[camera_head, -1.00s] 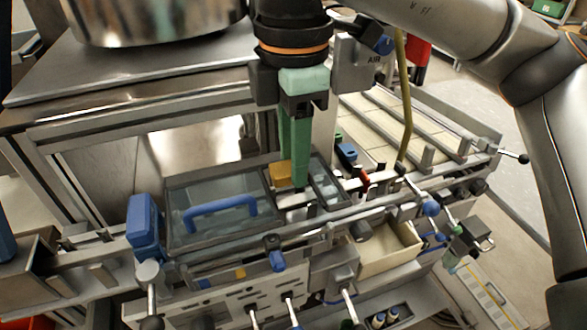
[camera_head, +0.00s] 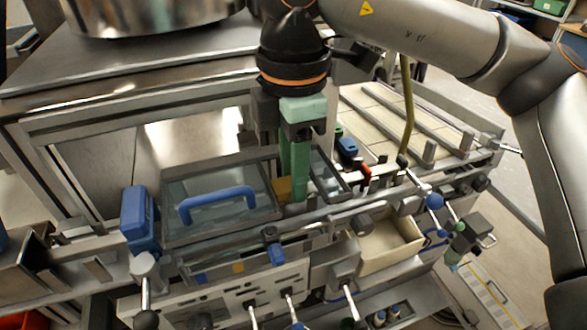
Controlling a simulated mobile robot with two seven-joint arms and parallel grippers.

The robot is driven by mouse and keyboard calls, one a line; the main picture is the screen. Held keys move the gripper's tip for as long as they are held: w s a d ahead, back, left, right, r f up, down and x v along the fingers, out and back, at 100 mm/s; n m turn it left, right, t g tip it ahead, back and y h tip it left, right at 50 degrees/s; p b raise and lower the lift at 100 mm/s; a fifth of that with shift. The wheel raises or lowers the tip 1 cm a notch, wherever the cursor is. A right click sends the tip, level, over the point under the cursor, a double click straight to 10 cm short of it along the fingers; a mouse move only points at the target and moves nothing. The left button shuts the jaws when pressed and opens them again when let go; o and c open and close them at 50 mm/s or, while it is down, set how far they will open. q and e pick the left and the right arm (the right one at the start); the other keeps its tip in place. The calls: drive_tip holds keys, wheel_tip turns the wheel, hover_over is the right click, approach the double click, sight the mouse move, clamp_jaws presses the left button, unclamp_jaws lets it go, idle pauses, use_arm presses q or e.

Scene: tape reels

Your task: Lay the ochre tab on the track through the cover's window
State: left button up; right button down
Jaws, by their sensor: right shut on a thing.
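The clear cover (camera_head: 170,232) with a blue handle (camera_head: 217,197) lies over the machine in the middle of the head view. Its window is the gap right of the handle, where my right gripper's green fingers reach down. My right gripper (camera_head: 293,192) points downward and is shut on the ochre tab (camera_head: 283,189), which shows at the left side of the fingers, low at the window. Fingers and frame hide part of the tab, and I cannot tell whether it touches the track. The track under the window is mostly hidden. My left gripper is not in view.
A blue block (camera_head: 138,218) stands left of the cover. A cream bin (camera_head: 392,247) is at the lower right. A rail with levers and knobs runs along the front. A yellowish hose (camera_head: 406,105) rises right of my gripper, and a large metal drum (camera_head: 155,22) stands behind.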

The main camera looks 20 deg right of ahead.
drive_tip(key=c, duration=0.6)
unclamp_jaws()
drive_tip(key=shift+o, duration=0.2)
drive_tip(key=shift+r, duration=0.1)
drive_tip(key=shift+r+p, duration=0.2)
drive_tip(key=shift+p, duration=0.1)
wheel_tip(320, 180, up, 13)
drive_tip(key=p, duration=0.1)
drive_tip(key=shift+f+p, duration=0.15)
drive_tip(key=shift+p, duration=0.25)
